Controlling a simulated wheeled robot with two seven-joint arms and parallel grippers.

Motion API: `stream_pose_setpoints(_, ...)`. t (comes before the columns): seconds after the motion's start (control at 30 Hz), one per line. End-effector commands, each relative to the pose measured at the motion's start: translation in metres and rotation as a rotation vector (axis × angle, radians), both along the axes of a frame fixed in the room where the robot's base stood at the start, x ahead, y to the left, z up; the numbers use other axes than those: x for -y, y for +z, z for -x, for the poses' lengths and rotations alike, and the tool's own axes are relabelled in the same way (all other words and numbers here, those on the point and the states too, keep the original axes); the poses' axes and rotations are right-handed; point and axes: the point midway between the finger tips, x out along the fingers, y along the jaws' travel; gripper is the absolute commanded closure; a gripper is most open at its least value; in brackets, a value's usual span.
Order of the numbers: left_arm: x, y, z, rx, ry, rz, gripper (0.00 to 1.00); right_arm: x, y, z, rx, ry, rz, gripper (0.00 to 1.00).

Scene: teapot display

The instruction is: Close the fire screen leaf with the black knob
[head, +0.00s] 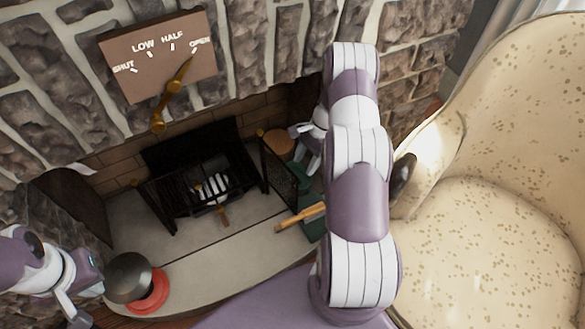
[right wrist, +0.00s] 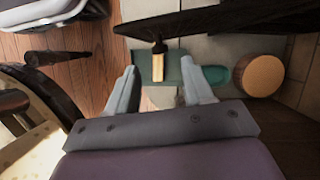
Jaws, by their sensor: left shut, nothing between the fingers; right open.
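The right fire screen leaf (head: 280,172) is a dark mesh panel standing out from the hearth's right side. In the right wrist view a dark panel edge (right wrist: 200,22) crosses the top, just beyond the fingers. A short dark piece (right wrist: 158,47) sticks out from it; I cannot tell whether this is the black knob. My left gripper (head: 72,312) is shut and empty at lower left.
A black dome-shaped vessel (head: 129,276) sits on a red base (head: 152,298) near my left gripper. A black grate (head: 205,185) stands inside the fireplace. A green box (head: 313,228), wooden sticks (head: 300,216) and an armchair (head: 500,225) are at right.

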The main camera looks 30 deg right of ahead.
Motion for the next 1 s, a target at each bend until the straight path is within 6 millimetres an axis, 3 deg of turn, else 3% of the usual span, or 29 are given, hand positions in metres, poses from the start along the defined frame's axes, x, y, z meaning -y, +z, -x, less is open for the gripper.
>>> stream_pose_setpoints(0.1, 0.000, -0.012, 0.000, -0.001, 0.000, 0.000, 1.00, -0.010, -0.027, 0.001, -0.002, 0.003, -0.001, 0.49)
stream_pose_setpoints(0.23, 0.000, -0.019, 0.000, -0.001, 0.000, 0.000, 1.00, -0.019, -0.048, 0.002, -0.001, 0.005, 0.000, 0.49)
stream_pose_setpoints(0.6, 0.000, -0.020, 0.000, -0.001, 0.000, 0.000, 1.00, -0.024, -0.058, 0.002, 0.001, 0.006, 0.002, 0.49)
stream_pose_setpoints(0.63, 0.000, -0.020, 0.000, -0.001, 0.000, 0.000, 1.00, -0.024, -0.058, 0.002, 0.001, 0.006, 0.002, 0.52)
stream_pose_setpoints(0.77, 0.000, -0.020, 0.000, -0.001, 0.000, 0.000, 1.00, -0.024, -0.058, 0.002, 0.001, 0.007, 0.002, 0.94)
stream_pose_setpoints(0.8, 0.000, -0.020, 0.000, -0.001, 0.000, 0.000, 1.00, -0.024, -0.058, 0.002, 0.001, 0.007, 0.002, 1.00)
stream_pose_setpoints(1.0, 0.000, -0.020, 0.000, -0.001, 0.000, 0.000, 1.00, -0.025, -0.058, 0.001, 0.001, 0.004, 0.002, 1.00)
